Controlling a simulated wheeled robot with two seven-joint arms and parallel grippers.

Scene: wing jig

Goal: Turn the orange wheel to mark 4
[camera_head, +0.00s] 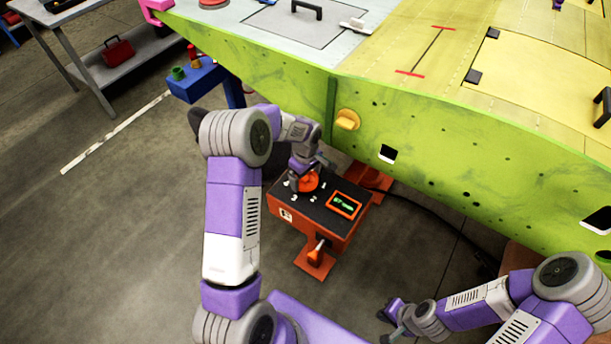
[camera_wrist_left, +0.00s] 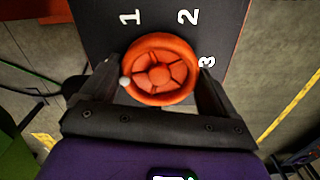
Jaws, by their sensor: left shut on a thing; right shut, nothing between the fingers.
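The orange wheel (camera_wrist_left: 160,70) sits on the black top of the orange stand (camera_head: 313,222). It also shows in the head view (camera_head: 311,182), partly covered by my left gripper. My left gripper (camera_wrist_left: 165,80) is shut on the wheel, one finger on each side of the rim. White marks 1 (camera_wrist_left: 130,18), 2 (camera_wrist_left: 188,17) and 3 (camera_wrist_left: 208,62) show around the wheel; I cannot make out mark 4 there. A small white dot (camera_wrist_left: 124,82) is at the wheel's left edge, by the left finger. My right gripper (camera_head: 388,326) is shut and empty at the lower right.
A small green-lettered display (camera_head: 344,204) is on the stand's top. The large green wing panel (camera_head: 450,165) rises close behind the stand. A dark cable (camera_head: 440,222) runs along the floor to the right. Open floor (camera_head: 130,240) lies to the left.

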